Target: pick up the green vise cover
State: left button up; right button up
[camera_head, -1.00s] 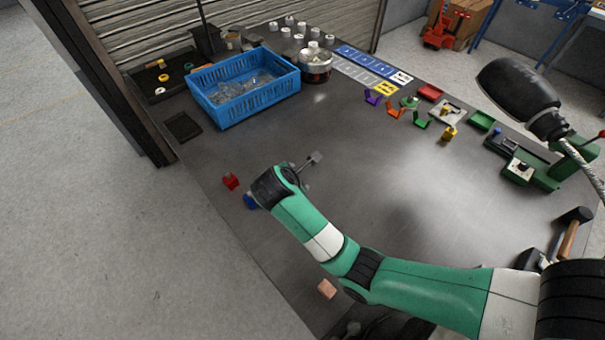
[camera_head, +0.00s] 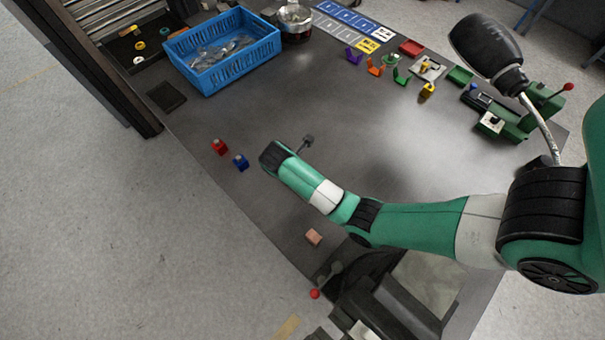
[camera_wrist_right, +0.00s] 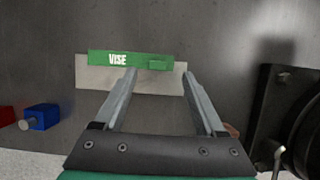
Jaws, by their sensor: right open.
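Nothing is held between the fingers. I cannot tell the height of the fingers above it. In the head view, my right arm reaches in from the right and hides both the cover and the fingertips. My left gripper is not in view.
A blue block (camera_head: 241,162) and a red block (camera_head: 219,147) lie left of the arm; a pink block (camera_head: 313,237) lies below it. A blue crate (camera_head: 222,52) stands at the back left. A green vise (camera_head: 515,115) and a lamp (camera_head: 485,42) stand at right.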

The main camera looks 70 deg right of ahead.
jog(key=b+x, duration=0.1)
jog(key=x, duration=0.4)
jog(key=shift+w+d+b, duration=0.1)
jog(key=shift+d+b, duration=0.05)
jog(key=shift+b, duration=0.25)
grip_shut()
